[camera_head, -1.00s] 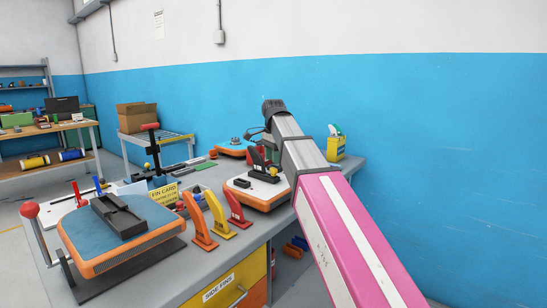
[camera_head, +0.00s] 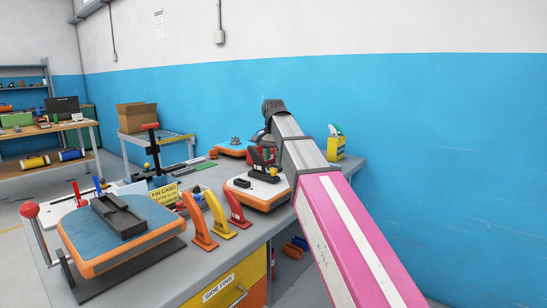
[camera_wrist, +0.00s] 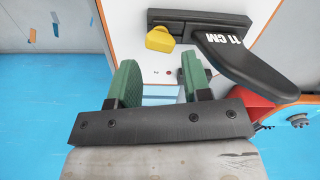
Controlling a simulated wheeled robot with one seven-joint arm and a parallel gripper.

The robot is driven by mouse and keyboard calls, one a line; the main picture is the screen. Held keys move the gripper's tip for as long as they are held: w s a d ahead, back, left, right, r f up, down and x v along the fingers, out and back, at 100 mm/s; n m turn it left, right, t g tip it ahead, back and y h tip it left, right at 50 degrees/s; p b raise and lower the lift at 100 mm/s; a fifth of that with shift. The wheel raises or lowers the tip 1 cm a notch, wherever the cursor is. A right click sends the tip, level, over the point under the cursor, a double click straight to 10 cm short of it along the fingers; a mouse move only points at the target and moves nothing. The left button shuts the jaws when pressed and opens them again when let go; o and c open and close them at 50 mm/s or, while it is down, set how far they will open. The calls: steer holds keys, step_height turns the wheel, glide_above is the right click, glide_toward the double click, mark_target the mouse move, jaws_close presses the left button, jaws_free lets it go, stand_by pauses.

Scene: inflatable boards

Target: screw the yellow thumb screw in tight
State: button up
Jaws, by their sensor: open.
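The yellow thumb screw (camera_wrist: 160,39) shows in the wrist view against the end of a black fin box (camera_wrist: 208,22), above the white board (camera_wrist: 150,75). A black fin (camera_wrist: 240,55) marked 11 CM extends from the box to the right. My gripper (camera_wrist: 160,78) is open, with its green fingers apart and nothing between them. The screw lies beyond the fingertips, roughly in line with the gap. In the head view the yellow screw (camera_head: 273,171) is a small spot on the white and orange board (camera_head: 245,194), below my wrist. How deep the screw sits cannot be told.
A blue board (camera_head: 115,222) with a black fin box lies at the front left. Orange, yellow and red fins (camera_head: 217,215) stand along the bench edge. The blue wall is at the right.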

steer(key=shift+n, duration=0.4)
steer(key=n, duration=0.4)
stand_by(0.4)
steer(key=shift+n, duration=2.1)
steer(key=n, duration=0.3)
steer(key=shift+n, duration=0.4)
steer(key=shift+f, duration=0.1)
